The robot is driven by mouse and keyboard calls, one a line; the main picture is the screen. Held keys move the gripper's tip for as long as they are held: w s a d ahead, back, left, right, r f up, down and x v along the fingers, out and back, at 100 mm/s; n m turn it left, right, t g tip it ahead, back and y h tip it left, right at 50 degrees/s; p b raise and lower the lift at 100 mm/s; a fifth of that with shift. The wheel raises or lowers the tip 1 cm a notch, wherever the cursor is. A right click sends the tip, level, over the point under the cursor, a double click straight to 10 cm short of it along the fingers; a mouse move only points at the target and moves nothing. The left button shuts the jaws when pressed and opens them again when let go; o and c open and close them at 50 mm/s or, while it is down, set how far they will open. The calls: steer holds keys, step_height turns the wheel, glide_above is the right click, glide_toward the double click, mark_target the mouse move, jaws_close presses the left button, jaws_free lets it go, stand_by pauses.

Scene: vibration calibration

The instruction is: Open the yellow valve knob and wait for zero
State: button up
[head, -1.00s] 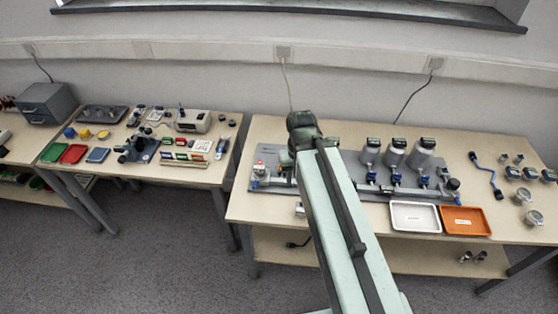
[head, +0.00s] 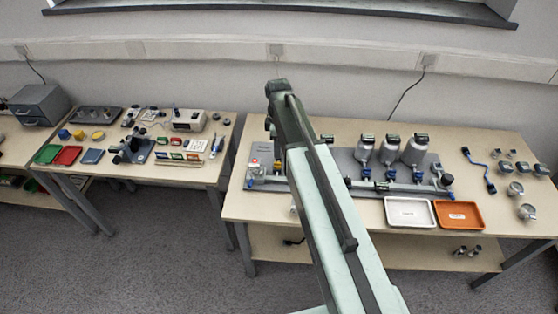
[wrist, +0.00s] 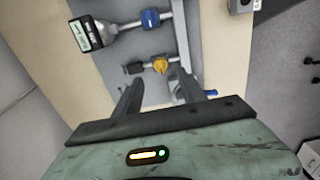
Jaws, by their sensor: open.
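The yellow valve knob (wrist: 160,64) shows in the wrist view, on a small pipe fitting with a dark end piece at its left. My gripper (wrist: 160,90) is open and empty there. Its two dark fingers point towards the knob, one to each side of it in the picture and apart from it.
The grey rig board (head: 343,160) stands on the right table with several canisters (head: 390,150). A white tray (head: 410,212) and an orange tray (head: 459,214) sit at the front edge. Another cluttered table stands left.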

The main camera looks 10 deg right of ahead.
mark_target(278, 163)
step_height(278, 163, down, 8)
steer(key=b, duration=0.7)
steer(key=shift+b, duration=0.4)
steer(key=shift+r, duration=0.1)
jaws_close()
